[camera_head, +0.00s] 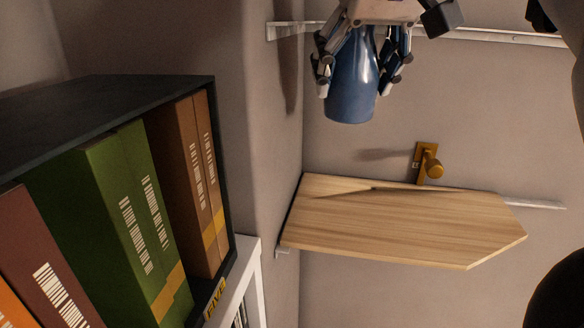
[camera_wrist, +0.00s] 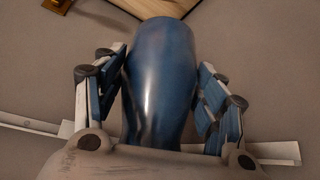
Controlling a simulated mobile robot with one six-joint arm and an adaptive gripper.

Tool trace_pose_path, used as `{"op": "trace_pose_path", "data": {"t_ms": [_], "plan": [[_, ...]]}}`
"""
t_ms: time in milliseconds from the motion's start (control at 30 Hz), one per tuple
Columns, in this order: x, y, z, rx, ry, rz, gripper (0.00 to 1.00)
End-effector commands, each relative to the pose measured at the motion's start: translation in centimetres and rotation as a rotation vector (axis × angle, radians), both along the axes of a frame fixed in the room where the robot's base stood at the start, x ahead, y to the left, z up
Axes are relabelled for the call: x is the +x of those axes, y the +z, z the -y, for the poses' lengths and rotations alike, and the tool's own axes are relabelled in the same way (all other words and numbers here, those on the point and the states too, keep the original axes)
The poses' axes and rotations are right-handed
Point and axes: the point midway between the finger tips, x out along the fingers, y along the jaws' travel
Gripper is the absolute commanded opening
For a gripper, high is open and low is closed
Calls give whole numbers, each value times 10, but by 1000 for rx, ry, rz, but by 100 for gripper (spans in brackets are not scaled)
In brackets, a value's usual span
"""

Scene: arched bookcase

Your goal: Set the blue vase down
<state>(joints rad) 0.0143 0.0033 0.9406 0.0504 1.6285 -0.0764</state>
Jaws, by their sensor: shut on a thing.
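The blue vase (camera_head: 352,88) hangs in my gripper (camera_head: 362,72) near the top of the head view, with its broad end downward. The gripper is shut on it, with fingers on both sides of the vase. In the wrist view the vase (camera_wrist: 160,80) fills the middle between the fingers (camera_wrist: 160,100). The part of the vase closest to the palm is hidden. In the head view the vase appears above the wooden shelf (camera_head: 400,225), apart from it.
A brass knob on a plate (camera_head: 432,165) sits on the wall just above the shelf. A dark bookcase (camera_head: 110,90) with green, brown and maroon binders (camera_head: 120,215) stands at the left. The shelf top looks empty. A white rail (camera_head: 490,37) runs along the wall behind the gripper.

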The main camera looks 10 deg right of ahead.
Motion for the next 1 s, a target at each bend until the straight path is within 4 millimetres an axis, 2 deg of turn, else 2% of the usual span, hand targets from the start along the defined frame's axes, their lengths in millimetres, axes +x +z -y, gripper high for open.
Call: {"op": "trace_pose_path", "data": {"t_ms": [67,500,600,833,1000], "plan": [[-2,-13,0,0,0,0,32],[-2,-127,0,0,0,-2,32],[-2,-145,0,0,0,0,32],[-1,-165,0,0,0,1,32],[-2,-190,0,0,0,0,32]]}}
